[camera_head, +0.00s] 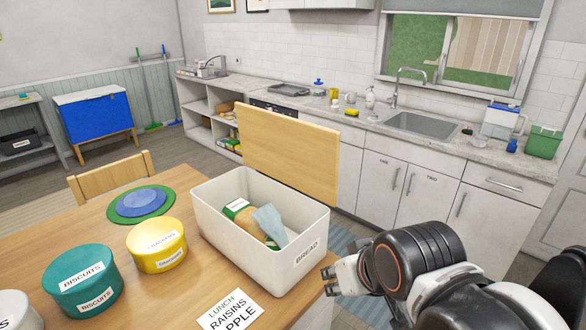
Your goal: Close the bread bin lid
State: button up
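The white bread bin (225,228), labelled BREAD, stands on the wooden table. Its flat wooden lid (290,152) stands raised along the bin's far side, so the bin is open. Inside lie a loaf in a wrapper (240,212) and a light blue cloth-like item (270,224). My gripper (329,281) is just right of the bin's labelled end, low near the table's edge and apart from the lid. Its two dark fingertips point left with a gap between them, and nothing shows in it.
A yellow tin (157,246), a teal biscuit tin (82,283) and stacked green and blue discs (141,203) stand left of the bin. A lunch note (230,312) lies in front. A chair back (112,178) is behind the table. The kitchen counter (345,118) runs along the wall.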

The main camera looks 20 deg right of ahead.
aim_at(304, 156)
jog(key=u, duration=1.7)
jog(key=l, duration=0.4)
jog(key=k+l+u, duration=0.15)
jog(key=l, duration=0.7)
jog(key=k+l+u, duration=0.1)
jog(key=l, duration=0.35)
jog(key=k+l+u, duration=0.1)
jog(key=l, duration=0.3)
jog(key=k+l, duration=0.15)
jog(key=l, duration=0.25)
jog(key=i+u, duration=0.05)
